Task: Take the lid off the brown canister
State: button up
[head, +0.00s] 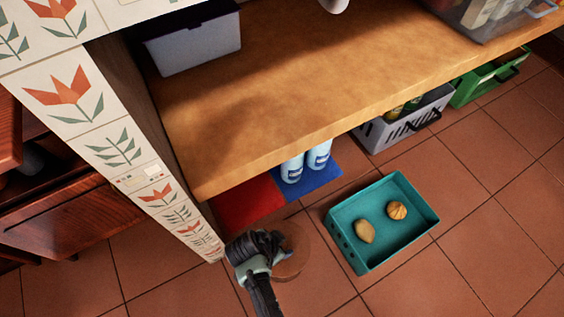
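A round brown object (294,251), which looks like the brown canister seen from above, stands on the tiled floor at the lower middle of the head view. Its colour is close to that of the tiles, so its outline is faint, and I cannot make out the lid as a separate part. My gripper (270,247) is at its left side and covers part of it. The fingertips are dark and small here. I cannot tell whether they touch the canister or are open or shut.
A teal tray (349,252) with two bread-like items stands right of the canister. A wooden shelf (290,75) overhangs behind, with blue-white bottles (318,155) on a blue mat below. A tiled wall end (125,150) is close on the left. Front floor is clear.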

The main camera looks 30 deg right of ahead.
grip_shut()
